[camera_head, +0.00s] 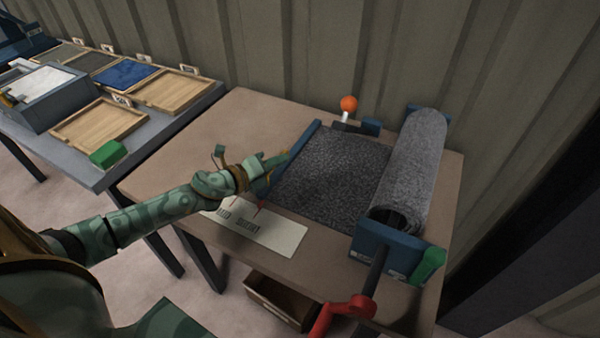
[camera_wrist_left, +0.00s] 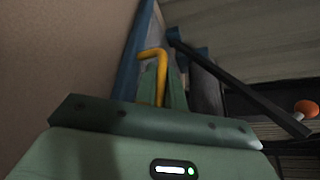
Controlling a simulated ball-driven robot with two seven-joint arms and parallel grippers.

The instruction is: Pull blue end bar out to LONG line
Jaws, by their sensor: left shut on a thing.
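The blue end bar (camera_head: 304,143) runs along the left edge of a dark grey speckled sheet (camera_head: 335,170), which comes off a roll (camera_head: 413,165) at the right of the table. My left gripper (camera_head: 273,166) is at the bar's middle, shut on it. In the left wrist view the blue bar (camera_wrist_left: 134,55) runs up past the closed fingers (camera_wrist_left: 160,88), beside a bent yellow piece (camera_wrist_left: 154,56). A white card (camera_head: 275,234) with printing and red marks lies in front of the bar; its words are too small to read. My right gripper is not in view.
The roll's blue stand (camera_head: 385,249) has a green lever (camera_head: 429,265) and a red crank (camera_head: 345,310). An orange knob (camera_head: 349,103) stands behind the sheet. The brown tabletop (camera_head: 225,125) is bare left of the bar. A grey bench with wooden trays (camera_head: 98,125) stands farther left.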

